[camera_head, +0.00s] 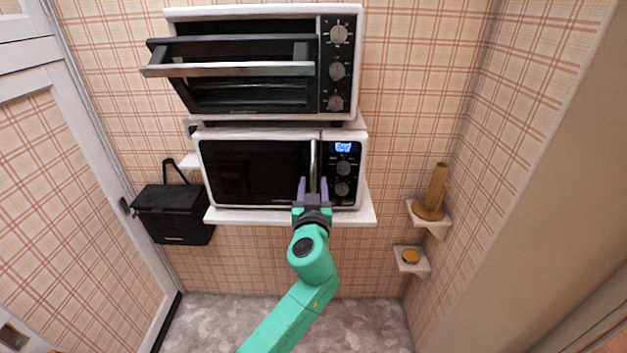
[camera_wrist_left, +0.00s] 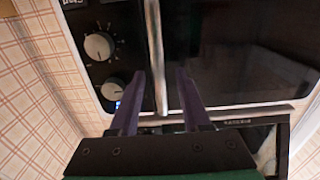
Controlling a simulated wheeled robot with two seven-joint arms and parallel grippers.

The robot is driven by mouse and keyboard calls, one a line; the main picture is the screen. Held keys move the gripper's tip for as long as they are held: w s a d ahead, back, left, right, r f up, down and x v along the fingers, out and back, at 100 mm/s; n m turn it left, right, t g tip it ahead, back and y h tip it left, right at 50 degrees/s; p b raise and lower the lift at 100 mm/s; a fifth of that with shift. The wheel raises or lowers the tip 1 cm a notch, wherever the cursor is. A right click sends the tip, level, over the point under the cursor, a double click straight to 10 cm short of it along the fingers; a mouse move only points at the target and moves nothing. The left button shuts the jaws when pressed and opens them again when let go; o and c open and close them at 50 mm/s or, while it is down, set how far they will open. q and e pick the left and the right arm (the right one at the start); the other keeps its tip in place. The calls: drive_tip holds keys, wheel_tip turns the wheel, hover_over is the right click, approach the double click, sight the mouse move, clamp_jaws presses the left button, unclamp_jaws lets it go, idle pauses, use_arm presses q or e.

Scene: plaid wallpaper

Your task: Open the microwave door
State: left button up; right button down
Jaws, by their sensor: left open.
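The white microwave (camera_head: 362,170) stands on a shelf, with its dark door (camera_head: 255,172) shut. Its upright silver handle (camera_head: 313,158) runs between the door and the control panel; it also shows in the left wrist view (camera_wrist_left: 154,50). My left gripper (camera_head: 313,186) is open in front of the lower part of the handle. In the left wrist view its two purple fingers (camera_wrist_left: 160,90) lie on either side of the handle, with gaps showing. I cannot tell how deep the handle sits between them. My right gripper is not in view.
A toaster oven (camera_head: 327,20) sits above the microwave, its door partly open and sticking out. The white shelf edge (camera_head: 250,216) runs below. A black bag (camera_head: 172,212) hangs at left; small corner shelves hold a brown vase (camera_head: 432,195) and a yellow-topped item (camera_head: 410,256).

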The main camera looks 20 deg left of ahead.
use_arm(q)
clamp_jaws()
idle(1.4)
